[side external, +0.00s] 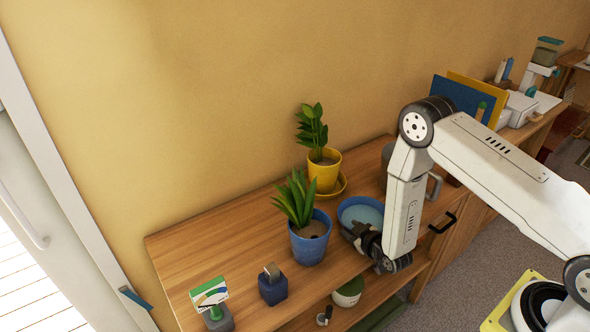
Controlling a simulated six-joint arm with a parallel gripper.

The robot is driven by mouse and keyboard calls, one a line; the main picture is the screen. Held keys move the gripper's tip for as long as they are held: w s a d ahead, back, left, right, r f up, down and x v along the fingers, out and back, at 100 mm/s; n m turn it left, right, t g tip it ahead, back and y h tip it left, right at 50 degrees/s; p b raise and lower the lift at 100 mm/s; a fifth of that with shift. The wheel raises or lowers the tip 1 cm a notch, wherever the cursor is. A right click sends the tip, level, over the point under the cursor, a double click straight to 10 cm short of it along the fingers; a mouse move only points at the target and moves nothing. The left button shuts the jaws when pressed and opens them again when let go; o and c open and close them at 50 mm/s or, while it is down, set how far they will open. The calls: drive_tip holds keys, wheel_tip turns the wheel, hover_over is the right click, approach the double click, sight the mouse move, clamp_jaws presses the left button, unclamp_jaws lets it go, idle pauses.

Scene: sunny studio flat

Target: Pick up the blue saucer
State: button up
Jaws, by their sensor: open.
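The blue saucer (361,212) is a round dish with a blue rim and a paler blue inside. It lies on the wooden shelf top, right of the blue plant pot and in front of the yellow one. My gripper (352,232) is open, at the saucer's near left edge. Its dark fingers and my wrist cover part of the near rim. I cannot tell whether a finger touches the saucer or whether the rim is between the fingers.
A blue pot (310,243) with a spiky plant stands close left of my gripper. A yellow pot (325,172) with a leafy plant stands behind, on a yellow saucer (343,186). A small dark blue holder (272,287) is at the front.

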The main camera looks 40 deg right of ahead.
clamp_jaws()
drive_tip(key=shift+r, duration=0.1)
idle(0.3)
drive_tip(key=shift+r, duration=4.95)
drive_tip(key=shift+w, duration=0.1)
drive_tip(key=w+d+r+m+h, duration=0.1)
drive_tip(key=w+d+r, duration=0.5)
drive_tip(key=shift+w, duration=0.15)
